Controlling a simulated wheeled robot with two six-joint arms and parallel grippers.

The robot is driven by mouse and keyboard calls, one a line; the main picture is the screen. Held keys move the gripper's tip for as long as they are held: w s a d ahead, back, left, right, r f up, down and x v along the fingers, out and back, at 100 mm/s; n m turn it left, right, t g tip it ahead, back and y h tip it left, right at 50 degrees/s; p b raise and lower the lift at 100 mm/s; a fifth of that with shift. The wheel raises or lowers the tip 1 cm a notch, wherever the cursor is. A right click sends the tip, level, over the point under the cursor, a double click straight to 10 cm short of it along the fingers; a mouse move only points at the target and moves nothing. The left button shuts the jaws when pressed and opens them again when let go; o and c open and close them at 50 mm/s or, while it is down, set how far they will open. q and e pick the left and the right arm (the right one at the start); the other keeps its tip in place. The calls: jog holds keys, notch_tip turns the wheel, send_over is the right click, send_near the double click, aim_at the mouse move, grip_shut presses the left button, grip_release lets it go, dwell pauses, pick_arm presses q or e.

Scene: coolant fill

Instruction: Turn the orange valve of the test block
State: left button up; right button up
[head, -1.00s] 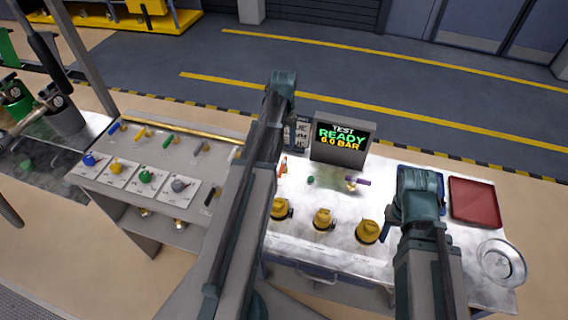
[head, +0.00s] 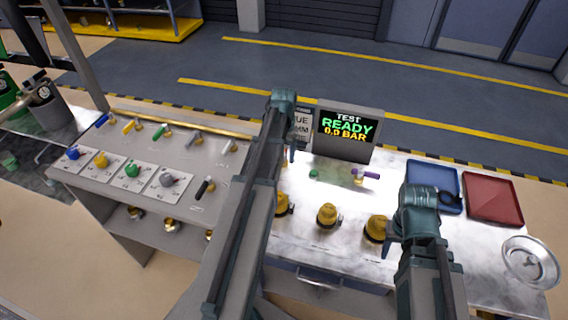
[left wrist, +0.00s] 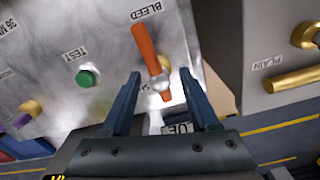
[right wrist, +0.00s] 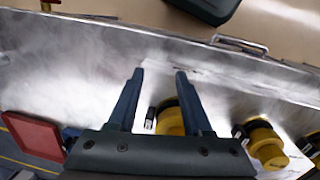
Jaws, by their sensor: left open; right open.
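The orange valve (left wrist: 147,45) is a long lever with a silver hub on the test block (left wrist: 110,50), beside the label BLEED. My left gripper (left wrist: 160,74) is open. In the left wrist view its fingers lie either side of the lever's lower part and hub, with gaps on both sides; I cannot tell the depth. In the head view my left arm hides the valve. My right gripper (right wrist: 160,71) is open and empty above the metal bench top (right wrist: 75,50), near the yellow caps (right wrist: 170,118).
A green TEST button (left wrist: 88,77) sits beside the valve. The display (head: 345,132) behind reads TEST READY with a BAR value. A purple-handled valve (head: 366,175), a blue tray (head: 432,174) and a red tray (head: 492,198) stand to the right. A panel of coloured valves (head: 130,170) stands left.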

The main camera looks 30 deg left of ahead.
pick_arm(q)
jog(key=shift+f, duration=0.6)
pick_arm(e)
jog(key=shift+f, duration=0.55)
pick_arm(q)
grip_shut()
